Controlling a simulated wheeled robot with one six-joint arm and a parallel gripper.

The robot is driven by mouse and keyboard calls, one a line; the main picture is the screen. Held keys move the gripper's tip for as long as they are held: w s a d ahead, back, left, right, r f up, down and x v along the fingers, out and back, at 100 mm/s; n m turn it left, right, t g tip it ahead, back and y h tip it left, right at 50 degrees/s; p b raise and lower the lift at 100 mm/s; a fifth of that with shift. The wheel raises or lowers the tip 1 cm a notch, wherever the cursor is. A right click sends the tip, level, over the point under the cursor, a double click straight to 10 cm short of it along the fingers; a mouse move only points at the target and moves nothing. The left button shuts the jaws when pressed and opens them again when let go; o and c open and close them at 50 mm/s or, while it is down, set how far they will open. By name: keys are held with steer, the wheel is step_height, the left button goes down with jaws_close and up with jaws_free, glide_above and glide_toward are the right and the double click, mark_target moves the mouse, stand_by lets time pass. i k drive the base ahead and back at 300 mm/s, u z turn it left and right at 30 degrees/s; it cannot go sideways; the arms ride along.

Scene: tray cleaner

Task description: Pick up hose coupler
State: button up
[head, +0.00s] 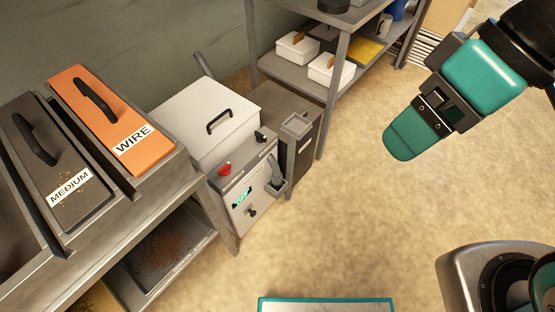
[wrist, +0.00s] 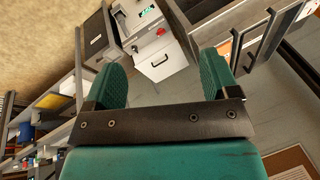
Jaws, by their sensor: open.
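A grey hose-like fitting (head: 275,172) stands in a small bracket at the front right of the white machine (head: 211,150); it looks like the hose coupler, but I cannot be sure at this size. My gripper (head: 407,138) is up at the right of the head view, well apart from the machine, with teal fingers. In the wrist view my gripper (wrist: 166,82) is open, with nothing between its fingers. The machine's white lid (wrist: 158,66) shows beyond the gap. I cannot make out the coupler clearly in the wrist view.
A grey bench with an orange WIRE lid (head: 112,115) and a dark MEDIUM lid (head: 50,165) stands at left. A dark box (head: 302,150) adjoins the machine. A shelf (head: 290,72) with white bins stands behind. The floor (head: 340,220) between machine and gripper is clear.

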mark_target(276, 183)
steer(key=k, duration=1.3)
steer(key=u, duration=0.85)
steer(key=i, duration=1.85)
steer(key=z, duration=0.9)
